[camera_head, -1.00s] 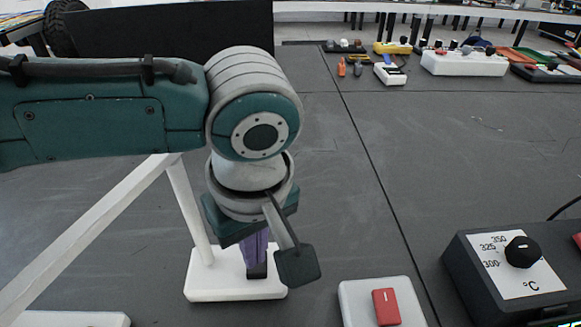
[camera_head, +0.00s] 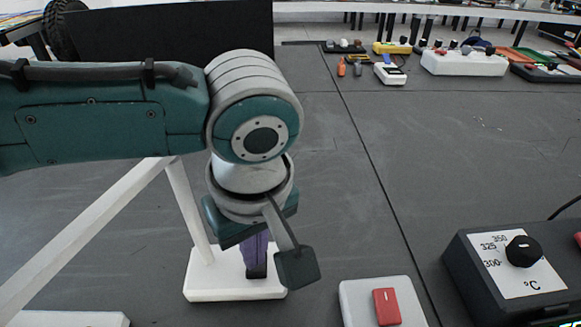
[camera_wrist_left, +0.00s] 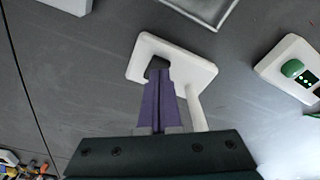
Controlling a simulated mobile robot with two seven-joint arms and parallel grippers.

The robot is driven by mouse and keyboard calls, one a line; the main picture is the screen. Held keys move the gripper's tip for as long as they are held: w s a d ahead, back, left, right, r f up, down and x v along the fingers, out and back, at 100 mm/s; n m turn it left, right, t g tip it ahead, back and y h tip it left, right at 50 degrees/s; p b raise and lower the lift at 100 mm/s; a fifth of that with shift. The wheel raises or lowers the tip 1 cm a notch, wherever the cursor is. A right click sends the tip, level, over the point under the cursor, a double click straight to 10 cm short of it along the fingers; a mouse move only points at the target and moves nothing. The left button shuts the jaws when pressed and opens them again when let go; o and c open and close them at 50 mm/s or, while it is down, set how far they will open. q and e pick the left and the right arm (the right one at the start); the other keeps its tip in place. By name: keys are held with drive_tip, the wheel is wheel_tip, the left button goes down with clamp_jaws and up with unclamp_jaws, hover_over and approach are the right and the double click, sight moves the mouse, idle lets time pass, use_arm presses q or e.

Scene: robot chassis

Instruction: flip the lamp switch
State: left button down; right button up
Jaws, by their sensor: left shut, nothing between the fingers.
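The lamp stands on a white base plate (camera_head: 207,281), with a thin white post (camera_head: 190,215) and a slanting white arm (camera_head: 85,238). The wrist view shows the base (camera_wrist_left: 203,70) and post (camera_wrist_left: 196,108) too. My left gripper (camera_head: 256,264) points down over the base, its purple fingers (camera_wrist_left: 159,82) shut and empty. A small dark piece (camera_wrist_left: 157,63) shows at the fingertips over the base. I cannot tell whether it is the lamp switch or the tips themselves, nor whether they touch the base. My right gripper is out of view.
To the right are a white box with a red switch (camera_head: 386,306) and a black heater box with a dial (camera_head: 522,252). Several devices, including a white box (camera_head: 464,64), stand at the back. A device with a green button (camera_wrist_left: 291,68) lies near the base. The middle table is clear.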

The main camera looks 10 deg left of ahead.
use_arm(q)
drive_tip(key=shift+f+b, duration=0.4)
drive_tip(key=shift+f, duration=0.35)
wheel_tip(320, 180, up, 7)
drive_tip(key=p, duration=0.8)
drive_tip(key=shift+r+p, duration=0.15)
drive_tip(key=shift+p, duration=0.2)
idle(0.4)
